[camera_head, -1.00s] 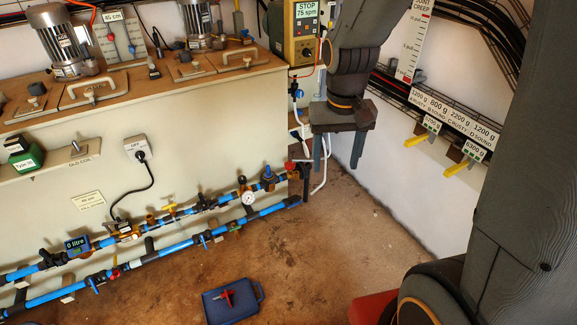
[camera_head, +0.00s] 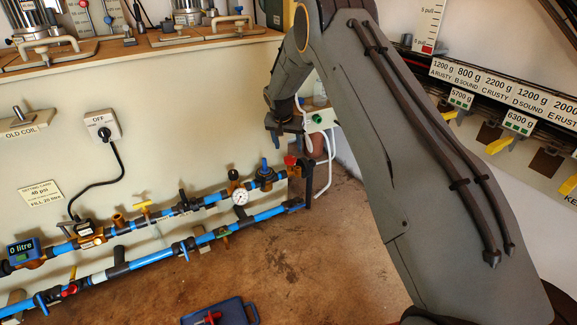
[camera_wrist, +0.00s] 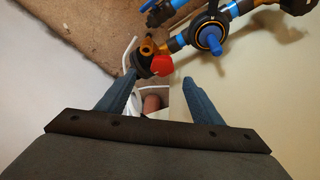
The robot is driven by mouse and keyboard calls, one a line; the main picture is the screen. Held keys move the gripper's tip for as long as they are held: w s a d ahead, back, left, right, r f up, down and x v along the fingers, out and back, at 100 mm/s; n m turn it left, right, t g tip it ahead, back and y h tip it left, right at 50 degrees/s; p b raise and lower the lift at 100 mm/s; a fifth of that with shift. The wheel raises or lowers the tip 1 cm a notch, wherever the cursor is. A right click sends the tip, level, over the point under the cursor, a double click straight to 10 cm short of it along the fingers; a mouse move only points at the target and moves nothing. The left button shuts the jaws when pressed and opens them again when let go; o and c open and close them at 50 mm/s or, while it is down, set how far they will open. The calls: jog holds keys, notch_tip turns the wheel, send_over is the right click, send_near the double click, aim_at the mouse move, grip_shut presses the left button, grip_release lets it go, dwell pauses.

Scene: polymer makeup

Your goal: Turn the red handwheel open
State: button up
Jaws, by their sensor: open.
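The red handwheel (camera_head: 290,160) is at the right end of the upper blue pipe, low by the panel's corner. In the wrist view the red handwheel (camera_wrist: 162,65) lies ahead, between the tips of my two blue-grey fingers and nearer the left one. My gripper (camera_wrist: 159,79) is open, with nothing between its fingers. I cannot tell how far the fingertips are from the wheel. In the head view my gripper sits just above the wheel, with its fingers partly hidden.
A blue-handled valve (camera_head: 266,168) and a pressure gauge (camera_head: 240,197) stand left of the wheel. White hoses (camera_head: 328,165) and a green-white box (camera_head: 320,120) are close on the right. A blue tray (camera_head: 233,312) lies on the brown floor, which is otherwise mostly clear.

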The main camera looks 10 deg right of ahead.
aim_at(290, 158)
jog(key=b+x, duration=0.1)
jog(key=x, duration=0.5)
jog(key=b+x, duration=0.1)
jog(key=x, duration=0.2)
jog(key=shift+w+a+b, duration=0.15)
jog(key=shift+w+b, duration=0.15)
jog(key=c, duration=1.1)
jog(key=shift+o, duration=0.2)
